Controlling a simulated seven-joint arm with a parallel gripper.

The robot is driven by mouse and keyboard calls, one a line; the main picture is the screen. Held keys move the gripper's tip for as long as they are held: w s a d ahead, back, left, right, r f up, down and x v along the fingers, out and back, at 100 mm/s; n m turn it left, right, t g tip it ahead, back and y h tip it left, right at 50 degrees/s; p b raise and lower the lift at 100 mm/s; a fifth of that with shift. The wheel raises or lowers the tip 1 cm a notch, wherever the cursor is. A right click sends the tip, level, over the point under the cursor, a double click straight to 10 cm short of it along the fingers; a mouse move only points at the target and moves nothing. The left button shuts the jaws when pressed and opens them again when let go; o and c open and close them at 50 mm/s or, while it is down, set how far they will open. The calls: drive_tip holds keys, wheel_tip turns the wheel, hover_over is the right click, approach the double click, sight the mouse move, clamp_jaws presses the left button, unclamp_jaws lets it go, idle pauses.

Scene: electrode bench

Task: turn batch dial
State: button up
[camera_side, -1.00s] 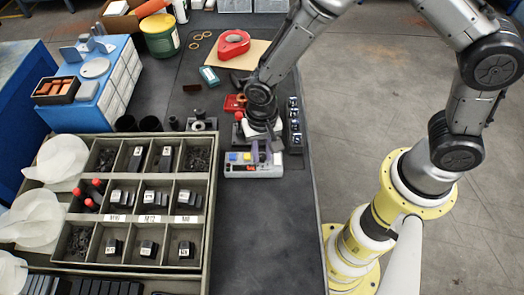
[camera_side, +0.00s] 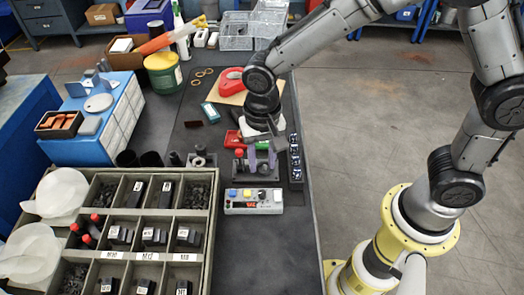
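The small grey control box (camera_side: 254,208) sits on the dark bench in the side view. My gripper (camera_side: 262,166) hangs just behind the box, pointing down. Its two purple-grey fingers look apart with nothing seen between them. They appear clear of the knob.
A red-knobbed fixture (camera_side: 239,165) stands close left of my gripper. A dark rack of shiny cells (camera_side: 295,160) is close on the right. The compartment tray (camera_side: 207,240) lies to the left. Bare bench (camera_side: 255,255) lies in front of the box.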

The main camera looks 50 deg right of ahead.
drive_tip(key=shift+r, duration=1.35)
drive_tip(key=s+d+r+m+t, duration=0.1)
drive_tip(key=s+d+r+t, duration=0.3)
drive_tip(key=d+r, duration=0.9)
drive_tip(key=s+d+n+t, duration=0.1)
drive_tip(key=s+d+n, duration=0.2)
drive_tip(key=s+n, duration=0.4)
drive_tip(key=shift+s+d+f+t, duration=0.15)
drive_tip(key=shift+s+d+t, duration=0.2)
drive_tip(key=shift+s, duration=2.2)
